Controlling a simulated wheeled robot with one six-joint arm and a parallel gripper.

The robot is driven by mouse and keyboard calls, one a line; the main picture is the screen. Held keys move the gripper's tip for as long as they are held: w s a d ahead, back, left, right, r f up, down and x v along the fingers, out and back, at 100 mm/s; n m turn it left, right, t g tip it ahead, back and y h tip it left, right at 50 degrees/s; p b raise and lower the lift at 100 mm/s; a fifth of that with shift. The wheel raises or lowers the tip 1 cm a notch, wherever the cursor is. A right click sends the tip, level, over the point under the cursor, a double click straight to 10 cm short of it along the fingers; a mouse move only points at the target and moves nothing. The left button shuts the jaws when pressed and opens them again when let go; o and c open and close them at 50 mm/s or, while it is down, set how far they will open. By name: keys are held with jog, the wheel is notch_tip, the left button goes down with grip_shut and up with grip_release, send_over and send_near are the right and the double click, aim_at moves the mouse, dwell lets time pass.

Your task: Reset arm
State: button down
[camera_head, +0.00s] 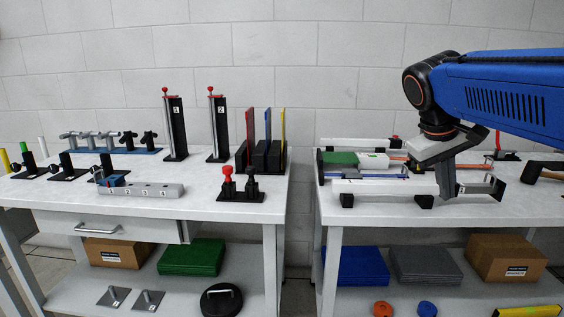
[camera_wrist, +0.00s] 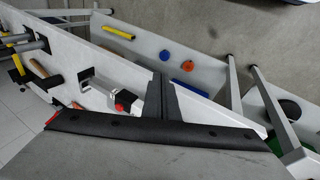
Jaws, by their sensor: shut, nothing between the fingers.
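My blue arm (camera_head: 510,95) reaches in from the right, over the right bench. My gripper (camera_head: 446,192) hangs below its black wrist, with dark fingers pointing down near the front of the gantry fixture. In the wrist view the two dark fingers of my gripper (camera_wrist: 162,80) lie side by side, shut and empty. Whether the fingertips touch the fixture I cannot tell. The gantry fixture has a white front rail (camera_head: 385,187), a white back rail (camera_head: 355,143) and a green block (camera_head: 340,158).
Boxes and bins stand on the shelves. A gap separates the benches. The air above the left bench is clear.

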jog(key=s+a+f+t+y, duration=0.1)
jog(key=s+a+f+y, duration=0.1)
jog(key=s+f, duration=0.7)
jog(key=s+a+f+m+t+y, duration=0.1)
jog(key=s+a+f+y, duration=0.1)
jog(key=s+a+f, duration=0.3)
jog(key=s+f, duration=0.3)
jog(key=f, duration=0.4)
jog(key=shift+s+a+f+t+y, duration=0.2)
jog(key=shift+s+a+t+y, duration=0.1)
jog(key=shift+s+t, duration=0.1)
